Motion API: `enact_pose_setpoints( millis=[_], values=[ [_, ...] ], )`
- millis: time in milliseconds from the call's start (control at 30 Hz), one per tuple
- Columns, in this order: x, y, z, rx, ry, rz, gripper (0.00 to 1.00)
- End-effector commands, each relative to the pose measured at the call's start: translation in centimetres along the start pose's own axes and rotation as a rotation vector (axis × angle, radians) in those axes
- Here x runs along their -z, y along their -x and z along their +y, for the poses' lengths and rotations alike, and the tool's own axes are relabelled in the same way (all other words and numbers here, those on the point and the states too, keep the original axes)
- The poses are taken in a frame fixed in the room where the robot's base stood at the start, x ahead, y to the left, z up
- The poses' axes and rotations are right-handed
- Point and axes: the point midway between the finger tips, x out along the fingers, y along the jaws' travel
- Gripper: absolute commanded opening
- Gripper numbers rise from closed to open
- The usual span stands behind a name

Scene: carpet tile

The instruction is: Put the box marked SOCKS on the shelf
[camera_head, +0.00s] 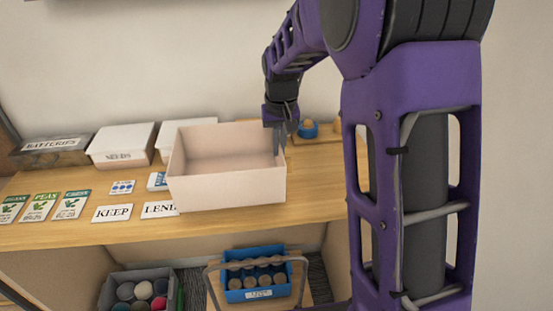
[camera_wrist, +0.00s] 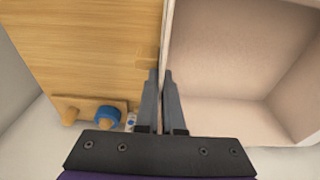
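An open, empty pale pink box (camera_head: 230,182) is in the middle of the head view, in front of the row of boxes. No SOCKS marking is readable on any box. My gripper (camera_head: 280,125) is at the pink box's right rear edge. In the wrist view, the fingers of my gripper (camera_wrist: 161,88) straddle the thin wall of the pink box (camera_wrist: 235,60), closed against it. The box seems to hang above the wooden shelf top (camera_head: 310,207) and hides part of the LEND card.
Cards, including KEEP (camera_head: 112,213), lie in front. A pegged wooden piece with a blue roll (camera_head: 308,129) is behind. Below are a grey bin (camera_head: 113,290) and blue caddy (camera_head: 232,283).

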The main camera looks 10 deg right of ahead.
Motion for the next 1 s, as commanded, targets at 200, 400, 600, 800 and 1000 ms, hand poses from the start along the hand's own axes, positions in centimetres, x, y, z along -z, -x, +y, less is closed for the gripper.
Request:
enact_pose_setpoints(
  millis=[200, 400, 600, 800, 1000],
  values=[
    [-0.6, -3.5, 0.0, 0.0, 0.0, -0.003, 0.0],
    [-0.6, -3.9, 0.0, 0.0, 0.0, -0.001, 0.0],
    [-0.7, -4.1, 0.0, 0.0, 0.0, -0.001, 0.0],
    [-0.7, -4.2, 0.0, 0.0, 0.0, -0.002, 0.3],
    [-0.7, -4.2, 0.0, 0.0, 0.0, -0.002, 0.35]
  ],
)
